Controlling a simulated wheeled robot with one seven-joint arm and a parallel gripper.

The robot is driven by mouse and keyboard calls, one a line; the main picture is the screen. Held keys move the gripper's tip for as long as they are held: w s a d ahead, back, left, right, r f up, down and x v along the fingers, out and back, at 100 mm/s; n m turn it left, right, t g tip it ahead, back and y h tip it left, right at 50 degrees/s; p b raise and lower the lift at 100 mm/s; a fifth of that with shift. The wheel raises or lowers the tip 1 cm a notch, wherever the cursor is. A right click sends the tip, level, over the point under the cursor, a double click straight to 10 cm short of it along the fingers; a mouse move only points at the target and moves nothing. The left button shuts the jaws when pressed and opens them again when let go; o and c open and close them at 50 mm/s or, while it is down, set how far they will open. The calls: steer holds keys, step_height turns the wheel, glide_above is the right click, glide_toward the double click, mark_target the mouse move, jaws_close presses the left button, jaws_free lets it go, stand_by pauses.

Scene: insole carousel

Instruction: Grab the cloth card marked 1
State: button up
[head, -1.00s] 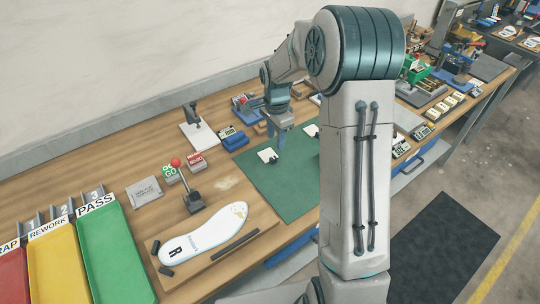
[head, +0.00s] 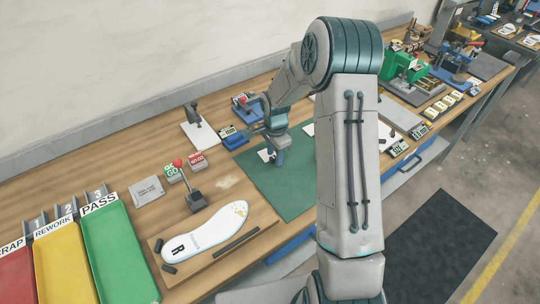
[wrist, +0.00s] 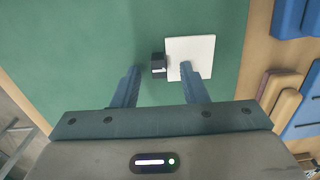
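A white square card (wrist: 200,48) lies on the green mat (wrist: 90,40) in the wrist view, with a small black block or tab (wrist: 158,66) at its left edge. No number is readable on it. In the head view this white card (head: 264,155) shows partly behind my gripper. My gripper (wrist: 160,69) is open above the mat. The black block appears between its two fingertips, and the right finger overlaps the card in the picture. Nothing is held. I cannot tell the height of the fingertips above the mat.
A white insole marked R (head: 205,232) lies on a wooden board at the front left. Red, yellow and green trays (head: 112,250) stand at far left. Blue blocks (head: 233,138) are near the mat's back edge. The mat's front part is clear.

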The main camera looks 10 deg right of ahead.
jaws_close()
